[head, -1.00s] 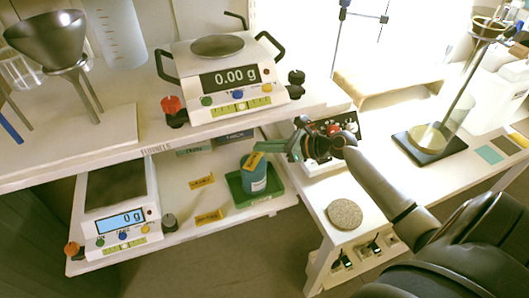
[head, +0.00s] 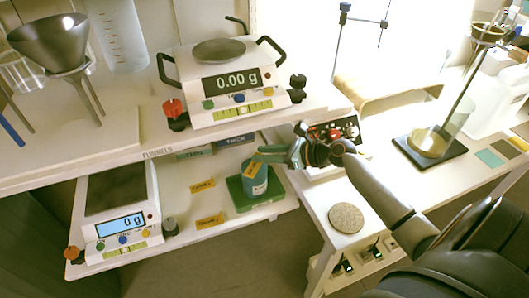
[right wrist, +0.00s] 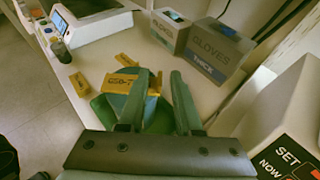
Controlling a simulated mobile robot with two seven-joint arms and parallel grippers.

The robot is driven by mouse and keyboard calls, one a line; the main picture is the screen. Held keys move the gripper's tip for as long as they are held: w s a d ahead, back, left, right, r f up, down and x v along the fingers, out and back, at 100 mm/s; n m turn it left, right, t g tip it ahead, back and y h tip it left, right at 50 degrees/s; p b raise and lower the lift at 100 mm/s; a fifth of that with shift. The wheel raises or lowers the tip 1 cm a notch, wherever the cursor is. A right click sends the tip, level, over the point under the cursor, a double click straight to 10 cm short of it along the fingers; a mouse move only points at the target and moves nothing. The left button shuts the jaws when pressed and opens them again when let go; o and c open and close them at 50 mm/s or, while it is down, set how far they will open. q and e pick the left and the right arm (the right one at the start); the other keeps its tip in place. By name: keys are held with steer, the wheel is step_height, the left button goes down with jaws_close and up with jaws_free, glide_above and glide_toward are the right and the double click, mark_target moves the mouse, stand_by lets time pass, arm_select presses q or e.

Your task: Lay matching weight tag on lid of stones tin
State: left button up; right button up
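A teal tin (head: 257,188) stands upright in a green tray (head: 240,203) on the lower shelf. A yellow tag (head: 252,169) lies over the tin's top, reaching past its left edge; I cannot tell if it rests flat on the lid. My right gripper (head: 260,153) is just above the tin. In the right wrist view its fingers (right wrist: 160,88) are apart with a clear gap, and the left finger covers part of the tag (right wrist: 122,84). Two other yellow tags, a rear one (head: 203,185) and a front one (head: 210,221), stand on the shelf left of the tin. My left gripper is out of view.
Glove boxes (right wrist: 216,50) stand behind the tin. A small scale (head: 120,205) is at the shelf's left, and a larger scale (head: 230,85) is on the upper surface.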

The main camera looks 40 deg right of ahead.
steer(key=shift+r, duration=0.1)
steer(key=shift+r, duration=0.25)
steer(key=s+d, duration=0.7)
steer(key=s, duration=0.4)
steer(key=shift+r+p, duration=0.35)
steer(key=shift+r, duration=0.1)
steer(key=shift+s, duration=0.1)
